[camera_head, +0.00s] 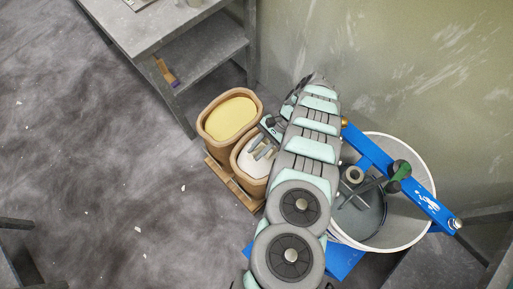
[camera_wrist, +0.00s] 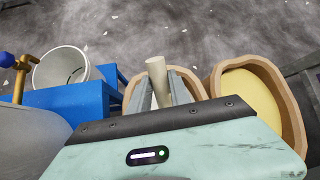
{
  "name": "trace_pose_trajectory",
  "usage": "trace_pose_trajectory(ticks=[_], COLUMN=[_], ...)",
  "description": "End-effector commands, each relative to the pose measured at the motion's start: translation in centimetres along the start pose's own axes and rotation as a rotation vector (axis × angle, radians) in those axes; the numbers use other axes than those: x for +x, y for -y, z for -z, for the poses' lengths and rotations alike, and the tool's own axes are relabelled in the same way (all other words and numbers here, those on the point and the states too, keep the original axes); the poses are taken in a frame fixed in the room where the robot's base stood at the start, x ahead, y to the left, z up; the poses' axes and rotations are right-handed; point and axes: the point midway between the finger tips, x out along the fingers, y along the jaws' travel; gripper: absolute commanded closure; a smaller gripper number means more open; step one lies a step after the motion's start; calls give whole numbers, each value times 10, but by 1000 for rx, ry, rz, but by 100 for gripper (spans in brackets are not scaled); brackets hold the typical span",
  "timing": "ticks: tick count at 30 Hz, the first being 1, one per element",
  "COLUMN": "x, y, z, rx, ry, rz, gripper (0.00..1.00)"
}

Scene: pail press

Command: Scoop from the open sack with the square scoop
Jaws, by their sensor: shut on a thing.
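Two open tan sacks stand side by side on a wooden pallet (camera_head: 218,172). The far sack (camera_head: 205,137) holds yellow contents, and the near sack (camera_head: 241,180) holds white contents. In the wrist view, the yellow-filled sack (camera_wrist: 291,105) is at right and the other sack (camera_wrist: 190,80) is behind my fingers. My gripper (camera_head: 262,152) is over the white-filled sack. It is shut on a cream, round handle (camera_wrist: 156,72), likely the scoop's, whose top stands up between the fingers. The scoop's square head is hidden, so I cannot tell whether it touches the contents.
A large white pail (camera_head: 421,173) stands right of my arm, with a blue bar (camera_head: 375,157) across it and a green-handled tool (camera_head: 397,174). A grey shelf table (camera_head: 165,35) stands at upper left. The floor at left is clear.

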Motion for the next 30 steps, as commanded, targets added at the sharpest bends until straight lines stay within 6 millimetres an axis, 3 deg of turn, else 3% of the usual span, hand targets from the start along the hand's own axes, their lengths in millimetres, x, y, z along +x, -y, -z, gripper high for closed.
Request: trace_pose_trajectory(ticks=[26,30], x=[33,30], y=[-7,-6], z=[50,45], rx=[-8,-12], ry=[-41,-62], rz=[-1,-2], gripper=[100,100])
